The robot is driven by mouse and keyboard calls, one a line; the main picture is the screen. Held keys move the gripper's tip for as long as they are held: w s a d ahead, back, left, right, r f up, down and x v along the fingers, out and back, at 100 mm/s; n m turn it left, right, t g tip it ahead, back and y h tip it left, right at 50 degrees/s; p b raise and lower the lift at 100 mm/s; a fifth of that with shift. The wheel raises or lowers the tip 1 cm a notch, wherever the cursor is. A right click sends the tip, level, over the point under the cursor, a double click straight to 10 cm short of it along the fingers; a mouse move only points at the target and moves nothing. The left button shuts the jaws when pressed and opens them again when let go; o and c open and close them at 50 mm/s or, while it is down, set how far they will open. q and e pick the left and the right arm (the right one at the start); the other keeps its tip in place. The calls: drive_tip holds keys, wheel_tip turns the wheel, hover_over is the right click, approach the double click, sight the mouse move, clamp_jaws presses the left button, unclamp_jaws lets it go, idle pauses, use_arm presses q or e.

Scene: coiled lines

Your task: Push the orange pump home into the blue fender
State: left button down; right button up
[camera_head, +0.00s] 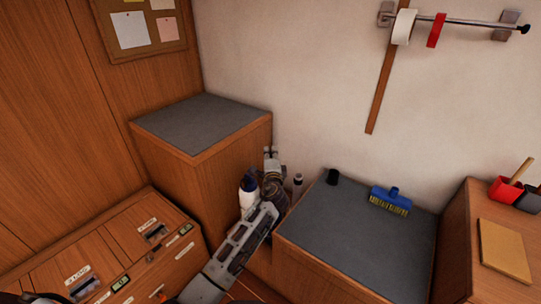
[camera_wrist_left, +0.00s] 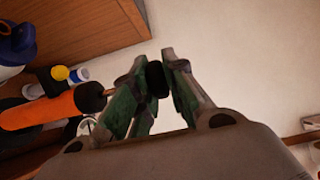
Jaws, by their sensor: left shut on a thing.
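My left gripper (camera_head: 270,153) is raised beside the tall grey-topped cabinet in the head view. In the left wrist view its green-padded fingers (camera_wrist_left: 155,85) are shut on a black piece that lines up with the orange pump (camera_wrist_left: 40,110). The pump is an orange cylinder with a black end and a thin rod running behind one finger. A blue and white rounded thing, which looks like the blue fender (camera_wrist_left: 18,45), is at the upper left of that view; it also shows in the head view (camera_head: 248,184). No contact between pump and fender shows. My right gripper is out of view.
A tall cabinet (camera_head: 200,120) stands behind and left. Small bottles (camera_wrist_left: 60,73) stand near the pump. A wooden counter (camera_head: 485,205) is far right.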

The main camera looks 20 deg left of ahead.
use_arm(q)
drive_tip(key=c, duration=1.4)
unclamp_jaws()
drive_tip(key=shift+o, duration=0.2)
drive_tip(key=shift+s, duration=0.15)
drive_tip(key=v, duration=0.7)
drive_tip(key=shift+s+d, duration=0.2)
drive_tip(key=shift+s, duration=0.1)
